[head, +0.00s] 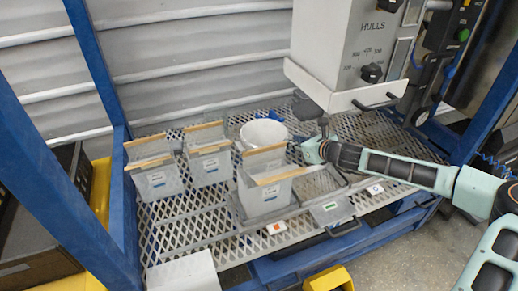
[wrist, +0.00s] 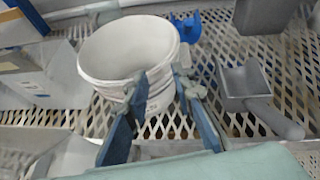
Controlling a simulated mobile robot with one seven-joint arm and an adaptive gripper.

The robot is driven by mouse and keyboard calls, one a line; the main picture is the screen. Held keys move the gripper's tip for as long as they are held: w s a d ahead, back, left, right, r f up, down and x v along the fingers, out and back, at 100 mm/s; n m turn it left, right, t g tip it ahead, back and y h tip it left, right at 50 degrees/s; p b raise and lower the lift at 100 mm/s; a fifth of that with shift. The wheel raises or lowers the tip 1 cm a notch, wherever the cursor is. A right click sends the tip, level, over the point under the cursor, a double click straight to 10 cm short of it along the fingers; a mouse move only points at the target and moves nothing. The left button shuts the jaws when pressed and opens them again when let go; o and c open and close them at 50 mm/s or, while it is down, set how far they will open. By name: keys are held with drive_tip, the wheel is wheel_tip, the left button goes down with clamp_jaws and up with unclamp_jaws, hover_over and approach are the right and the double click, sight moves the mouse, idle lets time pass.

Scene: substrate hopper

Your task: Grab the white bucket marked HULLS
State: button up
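A white round bucket (head: 262,133) stands on the mesh deck behind the clear bins; no HULLS marking can be read on it. In the wrist view the bucket (wrist: 130,50) is upright, open-topped and empty-looking, with ridges below its rim. My gripper (head: 312,150) is to the right of the bucket in the head view. In the wrist view my gripper (wrist: 160,78) has its two blue fingers apart, tips overlapping the near right side of the bucket. I cannot tell whether they touch it.
A grey hopper (head: 345,45) lettered HULLS overhangs the deck at the back right. Several clear bins (head: 265,195) stand left and in front. A grey scoop (wrist: 250,90) lies right of the bucket, and a blue object (wrist: 187,25) is behind it. Blue posts (head: 98,70) frame the deck.

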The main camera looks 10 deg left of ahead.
wheel_tip(320, 180, up, 3)
drive_tip(key=w+d+m+t, duration=0.1)
drive_tip(key=w+m, duration=0.1)
drive_tip(key=m, duration=0.1)
drive_tip(key=b+x, duration=0.1)
drive_tip(key=x, duration=0.2)
drive_tip(key=b+x, duration=0.1)
drive_tip(key=x, duration=0.2)
drive_tip(key=b+x, duration=0.1)
drive_tip(key=x, duration=0.2)
drive_tip(key=shift+w+d+f+b, duration=0.1)
drive_tip(key=shift+w+f+b, duration=0.1)
drive_tip(key=shift+f+b, duration=0.25)
drive_tip(key=shift+w+a+f, duration=0.15)
drive_tip(key=shift+w+a, duration=0.05)
drive_tip(key=shift+w, duration=0.1)
clamp_jaws()
